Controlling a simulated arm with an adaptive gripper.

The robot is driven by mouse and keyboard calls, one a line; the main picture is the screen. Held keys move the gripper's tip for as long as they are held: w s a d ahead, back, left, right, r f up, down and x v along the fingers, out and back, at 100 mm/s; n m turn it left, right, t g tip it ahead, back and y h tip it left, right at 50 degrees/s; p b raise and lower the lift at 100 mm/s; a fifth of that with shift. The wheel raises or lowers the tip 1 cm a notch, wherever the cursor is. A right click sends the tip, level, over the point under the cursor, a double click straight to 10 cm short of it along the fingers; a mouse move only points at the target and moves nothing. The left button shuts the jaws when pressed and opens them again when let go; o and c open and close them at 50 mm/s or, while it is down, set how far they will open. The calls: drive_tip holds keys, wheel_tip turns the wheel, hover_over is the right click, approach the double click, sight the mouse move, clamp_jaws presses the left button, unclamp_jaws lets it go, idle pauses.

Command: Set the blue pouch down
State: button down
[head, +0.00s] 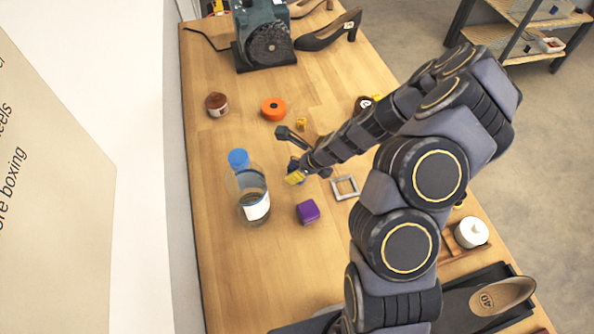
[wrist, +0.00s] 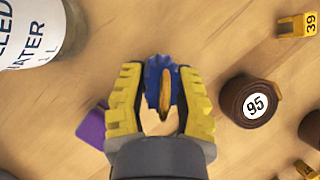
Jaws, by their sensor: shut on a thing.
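The blue pouch (wrist: 152,78) is between the two yellow-padded fingers of my gripper (wrist: 158,86) in the wrist view. An orange-brown oval part shows at its middle. My gripper is shut on the pouch. In the head view my gripper (head: 295,176) is over the middle of the wooden table, right of the bottle, and only a little blue of the pouch shows beside the fingers. Most of the pouch is hidden there by the gripper. I cannot tell how high the pouch is above the table.
A clear labelled bottle (head: 254,190), with a blue cap (head: 238,159) beyond it, stands left of my gripper. A purple box (head: 308,211) and a grey square frame (head: 345,187) are close by. An orange roll (head: 273,109) lies behind. The table's near left is clear.

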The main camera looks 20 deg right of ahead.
drive_tip(key=shift+f, duration=0.4)
drive_tip(key=shift+f, duration=0.1)
drive_tip(key=c, duration=0.8)
unclamp_jaws()
drive_tip(key=shift+c, duration=0.2)
